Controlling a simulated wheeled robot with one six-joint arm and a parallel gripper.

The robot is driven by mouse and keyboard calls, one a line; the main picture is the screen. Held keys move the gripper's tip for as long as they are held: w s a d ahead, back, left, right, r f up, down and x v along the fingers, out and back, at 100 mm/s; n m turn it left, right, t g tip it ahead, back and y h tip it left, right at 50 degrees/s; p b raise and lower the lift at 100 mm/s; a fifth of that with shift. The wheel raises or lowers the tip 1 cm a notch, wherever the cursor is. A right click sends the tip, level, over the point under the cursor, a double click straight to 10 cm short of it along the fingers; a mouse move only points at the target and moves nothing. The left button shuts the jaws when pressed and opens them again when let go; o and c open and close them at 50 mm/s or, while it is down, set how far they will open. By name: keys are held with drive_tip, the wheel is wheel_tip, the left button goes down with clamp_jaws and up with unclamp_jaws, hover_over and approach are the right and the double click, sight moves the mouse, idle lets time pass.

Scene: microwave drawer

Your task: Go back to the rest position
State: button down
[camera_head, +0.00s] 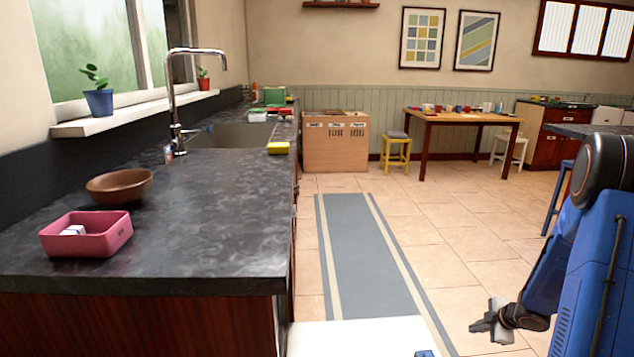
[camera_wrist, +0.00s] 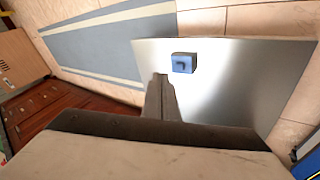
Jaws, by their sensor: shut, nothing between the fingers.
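My gripper (camera_head: 492,322) is at the lower right of the head view, low in front of my blue arm and over the tiled floor. Its fingers are shut with nothing between them. In the wrist view the closed gripper fingers (camera_wrist: 161,96) point away from the camera, over a pale flat panel (camera_wrist: 250,85) with a small blue block (camera_wrist: 184,62). I cannot tell whether that panel is part of me. No object touches the gripper.
The dark counter (camera_head: 220,215) on the left holds a pink bin (camera_head: 88,238) with a white item, a brown bowl (camera_head: 119,186) and a yellow sponge (camera_head: 278,148). A grey runner (camera_head: 365,250) lies on open floor. A wooden table (camera_head: 462,115) stands farther back.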

wheel_tip(320, 180, up, 16)
drive_tip(key=a+m+h, duration=0.1)
drive_tip(key=m+h, duration=0.3)
drive_tip(key=h, duration=0.1)
drive_tip(key=s+a+r+m+h, duration=0.1)
drive_tip(key=s+a+r+m, duration=0.35)
drive_tip(key=s+r, duration=0.4)
drive_tip(key=s+a+r+m+g+y, duration=0.1)
drive_tip(key=s+a+r+m+y, duration=0.1)
drive_tip(key=s+a, duration=0.7)
drive_tip(key=s+a+r+m+y, duration=0.2)
drive_tip(key=s+a+r+m, duration=0.2)
drive_tip(key=s+a, duration=0.6)
drive_tip(key=s+r, duration=0.1)
drive_tip(key=s, duration=0.6)
drive_tip(key=shift+a+r+m+g, duration=0.25)
drive_tip(key=shift+a+m+g, duration=0.05)
drive_tip(key=shift+m+g, duration=0.1)
drive_tip(key=shift+w, duration=0.1)
